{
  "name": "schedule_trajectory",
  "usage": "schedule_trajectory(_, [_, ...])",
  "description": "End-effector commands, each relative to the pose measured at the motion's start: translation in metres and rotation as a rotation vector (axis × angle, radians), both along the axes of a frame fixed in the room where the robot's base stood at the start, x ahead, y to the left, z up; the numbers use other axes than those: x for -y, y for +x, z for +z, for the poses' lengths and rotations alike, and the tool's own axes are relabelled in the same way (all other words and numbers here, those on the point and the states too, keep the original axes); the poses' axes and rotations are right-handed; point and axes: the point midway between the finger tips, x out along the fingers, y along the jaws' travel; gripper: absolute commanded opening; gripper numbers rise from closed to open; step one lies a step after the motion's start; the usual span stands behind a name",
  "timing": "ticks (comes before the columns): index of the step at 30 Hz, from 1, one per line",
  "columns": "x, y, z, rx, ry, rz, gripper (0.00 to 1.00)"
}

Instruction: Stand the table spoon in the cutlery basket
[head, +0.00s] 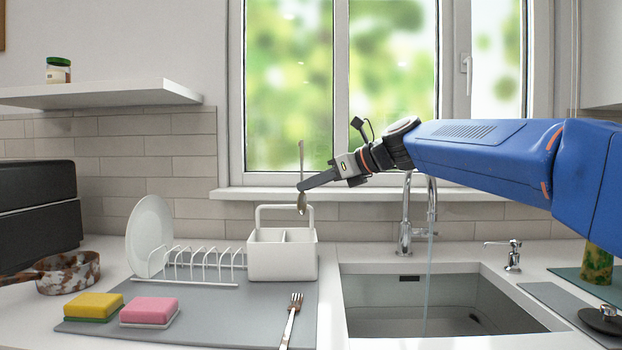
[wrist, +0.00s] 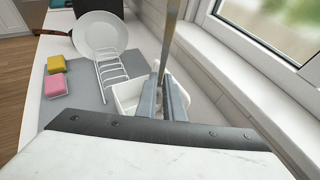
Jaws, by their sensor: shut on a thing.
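The table spoon (head: 301,202) is held upright in my gripper (head: 301,186), with its bowl at the bottom and its handle pointing up. My gripper is shut on it. The spoon's handle (wrist: 169,40) also shows in the wrist view between the fingers (wrist: 163,98). The white cutlery basket (head: 269,262) stands on the grey mat below, with a handle loop and a divider between two compartments. The spoon is above the basket, near its right side in the head view. The basket (wrist: 127,98) is partly hidden behind my fingers in the wrist view.
A white dish rack (head: 205,262) with a plate (head: 150,235) stands left of the basket. A fork (head: 291,318), a yellow sponge (head: 93,306) and a pink sponge (head: 149,311) lie on the grey mat (head: 225,310). The sink (head: 430,300) and faucet (head: 405,230) are to the right.

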Motion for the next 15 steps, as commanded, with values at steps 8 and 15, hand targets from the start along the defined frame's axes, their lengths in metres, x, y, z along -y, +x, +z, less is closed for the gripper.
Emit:
schedule_trajectory(8, [0.000,0.000,-0.020,0.001,0.001,0.000,0.00])
schedule_trajectory(15, [0.000,0.000,-0.038,0.000,0.000,-0.001,0.00])
